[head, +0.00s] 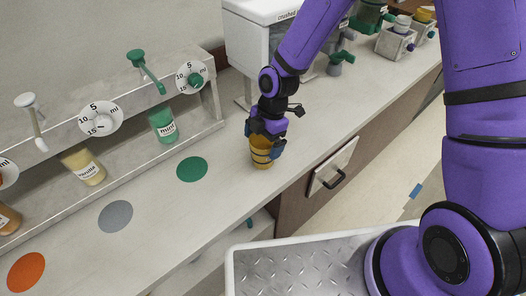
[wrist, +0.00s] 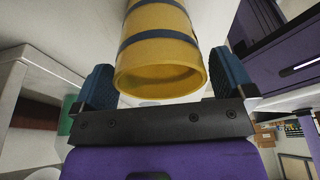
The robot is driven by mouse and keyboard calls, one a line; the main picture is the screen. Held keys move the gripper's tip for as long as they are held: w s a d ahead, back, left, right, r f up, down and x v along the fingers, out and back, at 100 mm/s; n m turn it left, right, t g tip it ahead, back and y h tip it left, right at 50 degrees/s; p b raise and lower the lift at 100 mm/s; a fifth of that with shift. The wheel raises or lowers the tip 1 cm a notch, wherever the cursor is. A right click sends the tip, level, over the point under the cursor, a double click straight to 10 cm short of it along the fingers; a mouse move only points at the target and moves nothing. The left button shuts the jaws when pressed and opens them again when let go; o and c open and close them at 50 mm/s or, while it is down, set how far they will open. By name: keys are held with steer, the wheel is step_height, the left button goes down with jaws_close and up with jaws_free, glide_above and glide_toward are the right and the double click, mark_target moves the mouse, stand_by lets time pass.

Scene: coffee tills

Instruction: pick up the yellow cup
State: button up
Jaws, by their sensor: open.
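The yellow cup (head: 262,158) has dark bands and stands on the counter, right of the green disc. In the wrist view the yellow cup (wrist: 162,60) fills the upper middle, its rim toward my gripper. My gripper (head: 265,138) is directly above and around the top of the cup in the head view. In the wrist view my gripper (wrist: 165,85) is open, with one blue finger on each side of the cup. A small gap seems to show beside the fingers; I cannot tell whether either touches the cup.
A syrup rack (head: 110,125) with dials, levers and bottles stands to the left. Green (head: 192,169), grey (head: 115,217) and orange (head: 26,272) discs lie on the counter. A white crushed-ice machine (head: 245,45) stands behind my gripper. An open-looking drawer front (head: 333,168) is right of the cup.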

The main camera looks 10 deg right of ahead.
steer(key=shift+x, duration=0.9)
steer(key=c, duration=0.9)
steer(key=shift+c, duration=0.2)
steer(key=shift+r, duration=0.25)
